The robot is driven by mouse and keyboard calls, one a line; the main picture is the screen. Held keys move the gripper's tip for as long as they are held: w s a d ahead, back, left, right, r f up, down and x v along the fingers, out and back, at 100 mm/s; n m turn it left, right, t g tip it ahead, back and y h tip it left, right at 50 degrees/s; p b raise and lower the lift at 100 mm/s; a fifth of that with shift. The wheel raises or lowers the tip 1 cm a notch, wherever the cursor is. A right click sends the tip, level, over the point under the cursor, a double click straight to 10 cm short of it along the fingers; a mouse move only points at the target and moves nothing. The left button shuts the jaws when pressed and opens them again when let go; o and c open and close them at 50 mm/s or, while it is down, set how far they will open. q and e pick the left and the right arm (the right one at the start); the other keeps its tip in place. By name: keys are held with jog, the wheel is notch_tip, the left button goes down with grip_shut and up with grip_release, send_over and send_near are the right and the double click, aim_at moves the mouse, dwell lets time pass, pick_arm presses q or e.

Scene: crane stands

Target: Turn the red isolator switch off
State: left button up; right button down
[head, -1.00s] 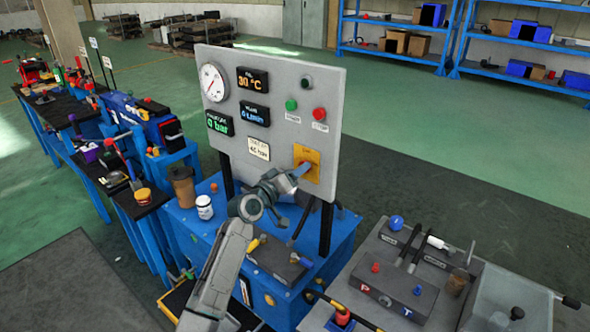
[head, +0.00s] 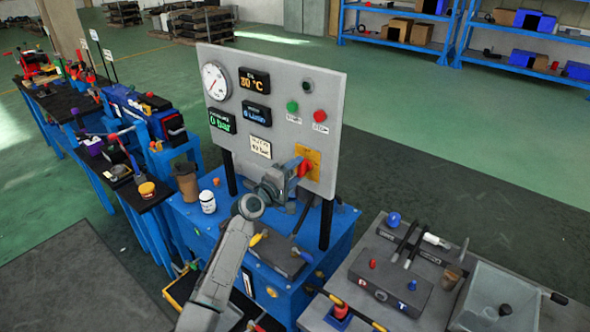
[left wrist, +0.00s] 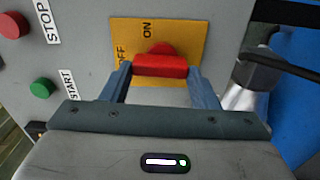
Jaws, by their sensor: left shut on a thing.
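The red isolator switch (head: 306,168) sits on a yellow plate (head: 315,157) at the lower right of the grey panel (head: 330,95). My left gripper (head: 300,165) reaches it from the lower left and is shut on its red handle. In the left wrist view the red handle (left wrist: 160,66) lies crosswise between the two blue fingers. The yellow plate (left wrist: 185,35) there shows ON above the handle and OFF to its left, partly hidden by a finger. I cannot tell exactly which mark the handle points to. My right gripper is not in view.
A green button (head: 292,106) and a red button (head: 319,115) sit above the switch. A gauge (head: 213,80) and displays are on the panel's left. A white jar (head: 207,201) and brown cup (head: 185,180) stand on the blue bench below. A metal fitting (left wrist: 245,85) is close beside the right finger.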

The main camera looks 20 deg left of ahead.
pick_arm(q)
jog(key=shift+n, duration=0.4)
jog(key=o, duration=1)
jog(key=b+v, duration=0.1)
jog(key=v, duration=1)
jog(key=shift+b, duration=0.3)
jog(key=shift+w, duration=0.1)
